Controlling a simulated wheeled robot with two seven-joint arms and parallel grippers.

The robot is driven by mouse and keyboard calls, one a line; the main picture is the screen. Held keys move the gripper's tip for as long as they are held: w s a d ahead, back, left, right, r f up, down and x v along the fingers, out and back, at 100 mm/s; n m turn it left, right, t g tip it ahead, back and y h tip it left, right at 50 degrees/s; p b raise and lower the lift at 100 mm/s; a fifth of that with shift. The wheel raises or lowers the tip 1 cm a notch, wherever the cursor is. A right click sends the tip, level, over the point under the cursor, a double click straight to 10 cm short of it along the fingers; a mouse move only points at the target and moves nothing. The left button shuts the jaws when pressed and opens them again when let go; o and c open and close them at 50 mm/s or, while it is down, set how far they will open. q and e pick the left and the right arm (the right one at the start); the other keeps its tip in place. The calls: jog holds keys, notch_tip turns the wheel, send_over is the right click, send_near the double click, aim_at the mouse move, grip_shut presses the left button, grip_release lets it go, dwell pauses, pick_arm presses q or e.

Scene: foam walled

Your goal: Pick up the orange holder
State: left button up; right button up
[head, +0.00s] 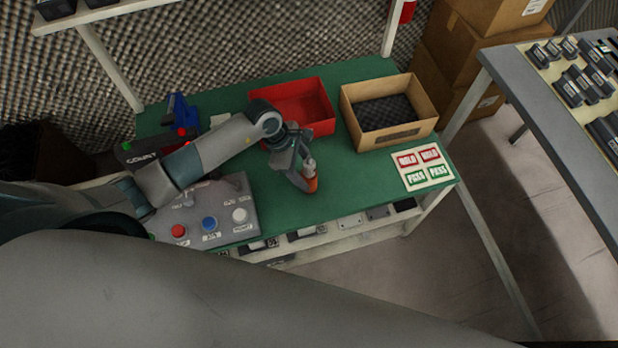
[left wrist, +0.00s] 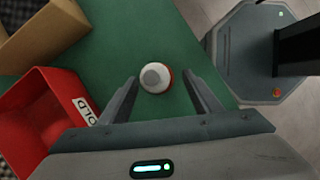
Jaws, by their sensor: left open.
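The orange holder (head: 311,185) stands on the green bench top near its front edge, with a pale rounded top. In the left wrist view it shows from above as a round white and grey top with a red-orange rim (left wrist: 156,77). My left gripper (head: 303,177) is over the holder and partly hides it in the head view. In the left wrist view its two fingers are apart, with the holder between and just beyond their tips and a gap on each side. Contact does not show. My right gripper is not in view.
A red bin (head: 322,128) and a cardboard box with dark foam (head: 398,137) stand behind the holder. A label sheet (head: 423,167) lies at the right. A grey button panel (head: 228,226) is at the left front. Green bench around the holder is clear.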

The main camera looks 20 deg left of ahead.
pick_arm(q)
jog(key=shift+p+x, duration=0.35)
jog(key=shift+x, duration=1.25)
jog(key=shift+w, duration=0.1)
jog(key=shift+c, duration=0.6)
jog(key=c, duration=1.1)
